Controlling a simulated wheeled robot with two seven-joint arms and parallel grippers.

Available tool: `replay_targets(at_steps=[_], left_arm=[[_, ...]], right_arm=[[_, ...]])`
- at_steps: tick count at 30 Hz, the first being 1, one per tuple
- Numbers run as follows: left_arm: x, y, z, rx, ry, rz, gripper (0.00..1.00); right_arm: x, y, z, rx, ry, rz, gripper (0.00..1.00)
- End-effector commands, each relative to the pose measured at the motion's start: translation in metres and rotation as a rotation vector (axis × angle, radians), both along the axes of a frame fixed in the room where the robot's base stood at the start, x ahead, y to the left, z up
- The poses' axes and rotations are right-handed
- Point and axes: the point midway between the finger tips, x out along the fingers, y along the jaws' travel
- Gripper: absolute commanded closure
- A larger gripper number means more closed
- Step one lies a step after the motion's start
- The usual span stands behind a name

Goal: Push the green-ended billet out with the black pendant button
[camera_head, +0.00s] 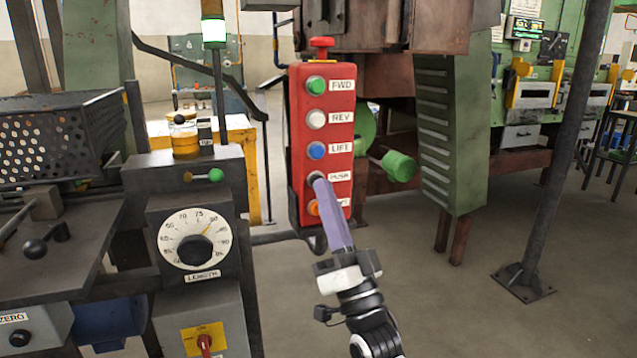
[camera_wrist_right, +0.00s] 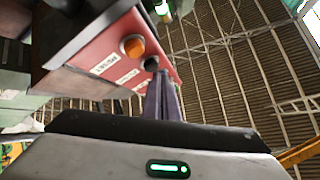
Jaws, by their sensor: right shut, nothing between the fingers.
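The red pendant (camera_head: 325,110) hangs upright in the head view, with green, white, blue, black and orange buttons. The black button (camera_head: 311,177), labelled PUSH, is partly hidden by my right fingertips; it also shows in the right wrist view (camera_wrist_right: 152,64). My right gripper (camera_head: 319,181) is shut and empty, its purple-grey fingers pointing up at that button. The tips are at or very near the button; I cannot tell whether they press it. A green-ended billet (camera_head: 399,166) sticks out right of the pendant. My left gripper is not in view.
The orange button (camera_wrist_right: 133,46) is close to my right fingers. A red mushroom knob (camera_head: 321,43) tops the pendant. A console with a LENGTH dial (camera_head: 195,239) stands at left. A dark post (camera_head: 565,140) stands at right, with open floor (camera_head: 440,310) before it.

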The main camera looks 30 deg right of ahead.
Motion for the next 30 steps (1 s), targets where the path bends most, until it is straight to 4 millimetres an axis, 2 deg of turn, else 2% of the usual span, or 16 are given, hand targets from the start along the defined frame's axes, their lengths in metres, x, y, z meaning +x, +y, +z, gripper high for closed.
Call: replay_targets(at_steps=[30], left_arm=[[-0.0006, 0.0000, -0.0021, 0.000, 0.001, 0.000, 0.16]], right_arm=[[0.0099, -0.0023, -0.0002, 0.000, 0.001, 0.000, 1.00]])
